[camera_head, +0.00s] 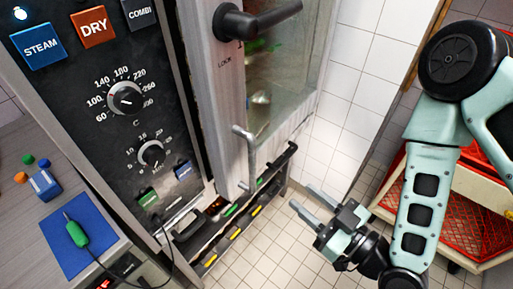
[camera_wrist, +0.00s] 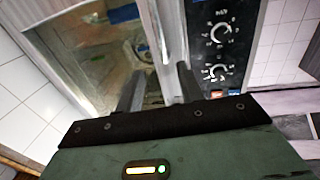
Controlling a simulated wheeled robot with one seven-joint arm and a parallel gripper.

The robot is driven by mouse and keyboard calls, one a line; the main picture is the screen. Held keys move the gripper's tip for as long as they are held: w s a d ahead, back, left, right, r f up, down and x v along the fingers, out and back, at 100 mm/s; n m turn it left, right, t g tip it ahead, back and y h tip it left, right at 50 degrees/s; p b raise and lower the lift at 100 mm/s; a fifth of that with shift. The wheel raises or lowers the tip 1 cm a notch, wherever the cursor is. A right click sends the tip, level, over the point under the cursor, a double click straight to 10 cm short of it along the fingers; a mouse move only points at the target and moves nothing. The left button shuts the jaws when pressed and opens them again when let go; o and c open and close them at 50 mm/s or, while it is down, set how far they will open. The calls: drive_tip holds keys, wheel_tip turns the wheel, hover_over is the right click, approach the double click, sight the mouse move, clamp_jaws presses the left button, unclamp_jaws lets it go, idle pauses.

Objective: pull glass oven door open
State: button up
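The glass oven door (camera_head: 285,75) stands right of the oven's control panel (camera_head: 130,110). It has a black lever (camera_head: 258,18) near the top and a bent metal bar handle (camera_head: 248,155) lower down. A dark gap shows between panel and door frame; I cannot tell if the door is latched. My gripper (camera_head: 304,198) is open and empty, in front of the door, right of and below the bar handle, apart from it. In the wrist view my gripper's two fingers (camera_wrist: 158,85) are spread, pointing toward the door glass (camera_wrist: 90,55) and its frame.
A rack with dark rails (camera_head: 238,225) runs below the door. A counter at left holds a blue mat (camera_head: 75,250) with a green-handled probe (camera_head: 77,232). A trolley with red crates (camera_head: 435,225) stands at right behind my arm. Tiled floor (camera_head: 265,250) is clear.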

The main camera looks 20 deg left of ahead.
sight(252, 155)
drive_tip(key=b+x, duration=0.4)
drive_tip(key=x, duration=1.3)
drive_tip(key=shift+w+b, duration=0.1)
drive_tip(key=shift+b, duration=0.25)
clamp_jaws()
